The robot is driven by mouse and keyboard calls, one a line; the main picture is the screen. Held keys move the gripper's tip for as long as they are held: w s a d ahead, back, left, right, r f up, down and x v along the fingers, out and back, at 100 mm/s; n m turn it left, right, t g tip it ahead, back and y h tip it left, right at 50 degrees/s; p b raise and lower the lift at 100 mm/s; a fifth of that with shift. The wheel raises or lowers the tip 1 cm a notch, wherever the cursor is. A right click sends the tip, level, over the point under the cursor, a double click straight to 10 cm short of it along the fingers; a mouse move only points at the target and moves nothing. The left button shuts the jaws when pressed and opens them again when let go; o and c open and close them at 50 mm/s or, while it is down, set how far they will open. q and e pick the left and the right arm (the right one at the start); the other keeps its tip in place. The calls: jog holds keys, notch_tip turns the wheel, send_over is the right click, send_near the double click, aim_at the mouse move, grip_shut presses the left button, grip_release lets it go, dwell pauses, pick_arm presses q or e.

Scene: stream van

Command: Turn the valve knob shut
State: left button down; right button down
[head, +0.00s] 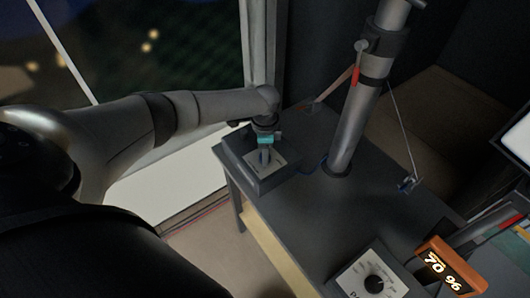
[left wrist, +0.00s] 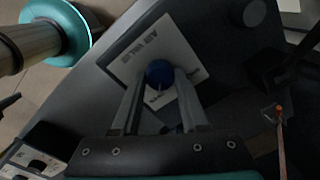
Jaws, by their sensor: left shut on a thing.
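The blue valve knob (left wrist: 159,73) sits on a white label plate (left wrist: 150,45) with dark lettering, seen in the left wrist view. In the head view the plate (head: 278,161) is on top of a dark box (head: 231,153) at the table's far left corner. My left gripper (head: 266,156) points down at the plate. In the left wrist view its two fingers (left wrist: 158,92) are shut on the knob, one on each side. The fingers hide the knob in the head view. A small pale line shows on the knob. My right gripper is not in view.
A thick grey mast (head: 352,125) with a red-handled lever (head: 354,77) rises from the dark table (head: 330,215), right of the box. A dial box with a black knob (head: 374,284) and an orange-framed display (head: 446,266) stand at the near right. The table's middle is clear.

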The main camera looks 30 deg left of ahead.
pick_arm(q)
jog(key=shift+n, duration=0.3)
jog(key=n+p, duration=0.2)
jog(key=n, duration=0.1)
jog(key=shift+d+r+n, duration=0.1)
jog(key=shift+n, duration=0.2)
jog(key=n+p, duration=0.2)
jog(key=n, duration=0.2)
jog(key=shift+n, duration=0.3)
jog(key=n+p, duration=0.1)
jog(key=n, duration=0.3)
jog(key=n+p, duration=0.1)
jog(key=n, duration=0.4)
jog(key=shift+w+g, duration=0.1)
jog(key=shift+g, duration=0.2)
jog(key=shift+c, duration=2.1)
grip_release()
